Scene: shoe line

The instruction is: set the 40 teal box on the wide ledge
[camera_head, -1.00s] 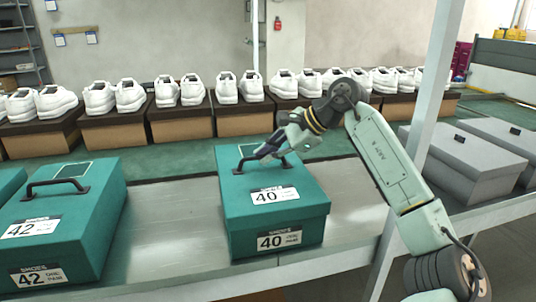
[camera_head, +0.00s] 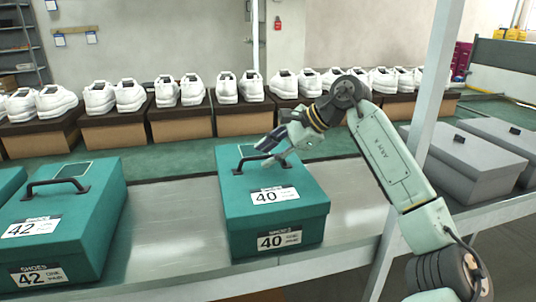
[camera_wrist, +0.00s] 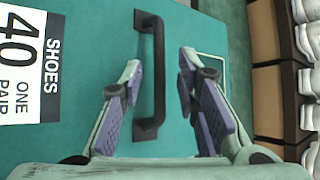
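The 40 teal box (camera_head: 276,215) stands upright on the grey metal ledge (camera_head: 170,225), with a black handle on its lid and white labels reading 40. My gripper (camera_head: 270,153) is at the handle, just above the lid. In the wrist view my gripper (camera_wrist: 165,100) is open, with one purple-padded finger on each side of the black handle (camera_wrist: 151,75). A gap shows between the handle and both fingers. The label (camera_wrist: 28,62) lies to the left of the handle there.
A 42 teal box (camera_head: 62,225) stands to the left on the same ledge. Grey boxes (camera_head: 462,165) are at the right, beyond a pale upright post (camera_head: 420,140). A row of white shoes on brown boxes (camera_head: 180,122) runs behind.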

